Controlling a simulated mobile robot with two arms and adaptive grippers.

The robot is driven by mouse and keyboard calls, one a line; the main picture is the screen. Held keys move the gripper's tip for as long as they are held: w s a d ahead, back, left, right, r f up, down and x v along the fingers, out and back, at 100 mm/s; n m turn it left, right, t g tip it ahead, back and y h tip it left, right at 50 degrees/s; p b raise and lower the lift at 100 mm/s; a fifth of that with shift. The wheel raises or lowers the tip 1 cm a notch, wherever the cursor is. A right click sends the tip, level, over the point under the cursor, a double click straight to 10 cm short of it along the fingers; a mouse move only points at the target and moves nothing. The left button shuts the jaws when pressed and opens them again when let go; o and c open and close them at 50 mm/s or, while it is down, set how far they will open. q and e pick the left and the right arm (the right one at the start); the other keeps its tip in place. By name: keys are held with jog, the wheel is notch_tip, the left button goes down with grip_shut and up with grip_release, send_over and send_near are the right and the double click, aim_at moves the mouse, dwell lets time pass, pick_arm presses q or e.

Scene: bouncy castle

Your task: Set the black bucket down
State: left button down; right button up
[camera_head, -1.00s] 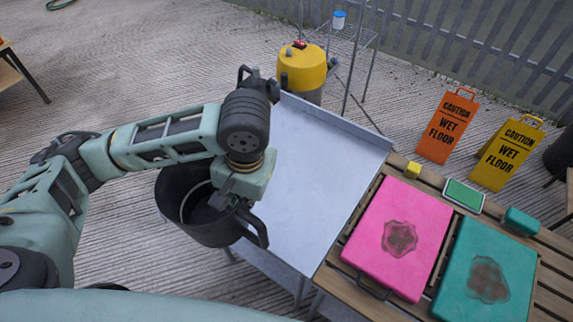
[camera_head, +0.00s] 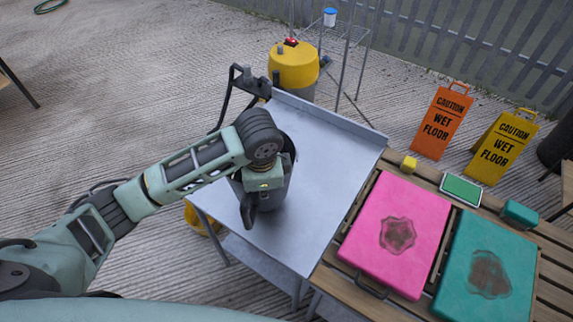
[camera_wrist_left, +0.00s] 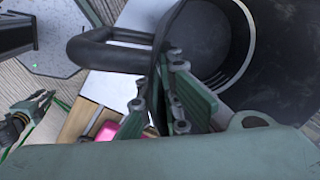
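The black bucket (camera_head: 278,190) is over the near left part of the grey metal table (camera_head: 335,160), upright or nearly so. My left gripper (camera_head: 262,192) is at its near side and shut on it, close to the side handle (camera_head: 249,212). In the left wrist view the bucket's open mouth (camera_wrist_left: 275,55) fills the upper right, and the handle (camera_wrist_left: 95,48) loops to the left of the fingers (camera_wrist_left: 182,95). The bucket's base is hidden, so I cannot tell whether it touches the table. What looks like my right gripper (camera_wrist_left: 35,110) shows small at the wrist view's left edge.
A black pump-like frame (camera_head: 240,85) stands at the table's far left corner. The table's right half is clear.

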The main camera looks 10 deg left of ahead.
aim_at(287, 140)
pick_arm(q)
jog(key=w+d+r+m, duration=0.1)
jog(key=w+r+m, duration=0.1)
jog(key=w+m, duration=0.1)
jog(key=w+d+r+m+h+p, duration=0.1)
jog(key=w+r+m, duration=0.1)
jog(key=w+m, duration=0.2)
jog(key=w+d+r+m+h+p, duration=0.1)
jog(key=w+r+m, duration=0.1)
jog(key=w+m, duration=0.2)
jog(key=shift+w+d+r+m, duration=0.1)
jog(key=shift+w+r+m, duration=0.1)
jog(key=shift+m, duration=0.4)
jog(key=shift+w+r+m, duration=0.1)
jog(key=shift+r+m, duration=0.05)
jog(key=shift+m, duration=0.45)
jog(key=shift+a+f, duration=0.1)
jog(key=shift+a, duration=0.1)
jog(key=s+a+f+p, duration=0.1)
jog(key=a+f+p, duration=0.1)
jog(key=a+f, duration=0.1)
jog(key=s+a+f+p, duration=0.1)
jog(key=a+f+p, duration=0.1)
jog(key=a+f, duration=0.1)
jog(key=s+a+f+p, duration=0.2)
jog(key=a+f, duration=0.2)
jog(key=shift+a, duration=0.25)
jog(key=shift+f, duration=0.5)
